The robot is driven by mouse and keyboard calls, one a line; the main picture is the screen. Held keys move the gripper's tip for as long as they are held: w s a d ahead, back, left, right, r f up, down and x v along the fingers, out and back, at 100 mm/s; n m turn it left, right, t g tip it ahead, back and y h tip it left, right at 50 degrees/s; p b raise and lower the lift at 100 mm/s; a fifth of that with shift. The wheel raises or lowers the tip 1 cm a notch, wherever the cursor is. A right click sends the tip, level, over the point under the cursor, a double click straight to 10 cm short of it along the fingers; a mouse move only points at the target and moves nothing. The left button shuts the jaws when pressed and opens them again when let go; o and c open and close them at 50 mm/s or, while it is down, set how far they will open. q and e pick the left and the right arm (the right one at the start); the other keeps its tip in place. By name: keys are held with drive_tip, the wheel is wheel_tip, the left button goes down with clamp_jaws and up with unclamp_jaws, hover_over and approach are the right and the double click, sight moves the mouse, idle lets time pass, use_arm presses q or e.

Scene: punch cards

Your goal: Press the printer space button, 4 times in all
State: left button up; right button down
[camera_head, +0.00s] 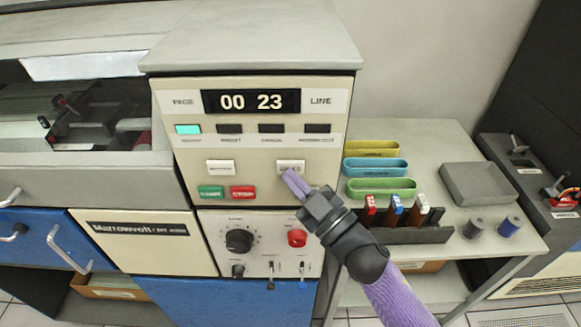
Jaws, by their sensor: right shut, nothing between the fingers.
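The printer's control panel (250,157) faces me, with a display (251,102) reading 00 23 between the words PAGE and LINE. Two white buttons sit below the indicator row, a left one (221,167) and a right one (291,165) that I take to be the space button; its small label is blurred. My right gripper (287,174) is shut and empty. Its purple fingertips are at the lower edge of the right white button; I cannot tell whether they touch it. My left gripper is not in view.
Below the white buttons are a green button (211,192) and a red STOP button (243,192). A lower panel has a black knob (239,240) and a red button (297,238). At right, a grey table holds coloured trays (381,188), a grey box (484,184) and spools (509,226).

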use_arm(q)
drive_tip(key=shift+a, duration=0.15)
use_arm(e)
drive_tip(key=shift+w, duration=0.25)
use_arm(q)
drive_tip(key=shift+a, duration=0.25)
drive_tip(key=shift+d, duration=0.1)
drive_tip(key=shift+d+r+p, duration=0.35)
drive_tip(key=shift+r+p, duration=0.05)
use_arm(e)
drive_tip(key=shift+s, duration=0.85)
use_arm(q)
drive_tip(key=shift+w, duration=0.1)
